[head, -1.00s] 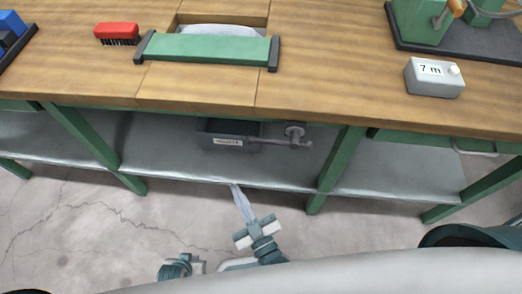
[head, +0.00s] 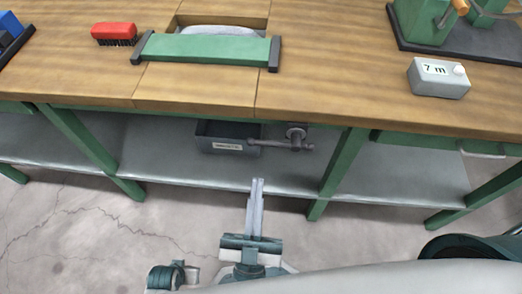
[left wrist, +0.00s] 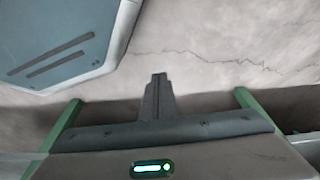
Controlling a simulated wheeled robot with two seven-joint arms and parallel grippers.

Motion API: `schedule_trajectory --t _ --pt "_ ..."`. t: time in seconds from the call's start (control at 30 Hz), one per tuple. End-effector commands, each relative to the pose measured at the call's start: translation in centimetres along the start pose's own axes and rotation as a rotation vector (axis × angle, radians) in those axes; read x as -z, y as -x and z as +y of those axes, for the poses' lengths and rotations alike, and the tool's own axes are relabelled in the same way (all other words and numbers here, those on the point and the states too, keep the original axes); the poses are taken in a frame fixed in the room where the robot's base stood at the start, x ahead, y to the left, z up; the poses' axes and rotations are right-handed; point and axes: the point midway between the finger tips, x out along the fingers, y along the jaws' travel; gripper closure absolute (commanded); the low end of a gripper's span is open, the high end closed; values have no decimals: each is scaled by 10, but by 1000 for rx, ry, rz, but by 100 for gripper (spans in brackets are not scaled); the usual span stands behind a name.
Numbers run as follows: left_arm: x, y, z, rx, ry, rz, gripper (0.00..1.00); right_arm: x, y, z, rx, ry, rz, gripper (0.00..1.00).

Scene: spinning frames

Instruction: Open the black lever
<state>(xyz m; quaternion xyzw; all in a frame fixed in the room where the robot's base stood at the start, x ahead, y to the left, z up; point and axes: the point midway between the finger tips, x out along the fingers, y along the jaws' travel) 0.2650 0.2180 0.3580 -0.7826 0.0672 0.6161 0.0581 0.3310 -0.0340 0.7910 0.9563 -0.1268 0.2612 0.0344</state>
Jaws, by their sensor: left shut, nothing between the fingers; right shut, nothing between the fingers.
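A dark grey lever-like fitting (head: 297,138) with a rod and knob sticks out under the front edge of the workbench, right of the middle. It is the nearest match I see to the black lever; its pivot is unclear. My right gripper (head: 257,182) is shut and empty, fingers pointing at the bench. In the picture its tips lie below and left of the fitting, apart from it. My left gripper (left wrist: 159,76) shows in the left wrist view, shut and empty, with cracked floor behind it. The lever cannot be made out in that view.
The wooden workbench (head: 330,85) has green legs and a grey lower shelf (head: 170,160). A dark labelled bin (head: 222,146) is by the lever. A red brush (head: 114,33), green bar (head: 206,48) and grey "7 m" box (head: 438,78) are on top. Floor in front is open.

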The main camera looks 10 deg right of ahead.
Motion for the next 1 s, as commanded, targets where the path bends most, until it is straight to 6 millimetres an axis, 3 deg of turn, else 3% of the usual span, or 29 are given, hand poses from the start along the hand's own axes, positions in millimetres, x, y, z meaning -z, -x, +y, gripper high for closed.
schedule_trajectory --t 0.37,0.87,1.0 --pt "-4 -7 -1 0 0 -1 100 1 -19 0 1 0 2 100" --pt "-34 -46 -4 1 3 -12 100 2 -102 0 1 -1 3 100" --pt "-31 -46 -3 0 2 -7 100 -20 -94 -1 5 2 0 100"
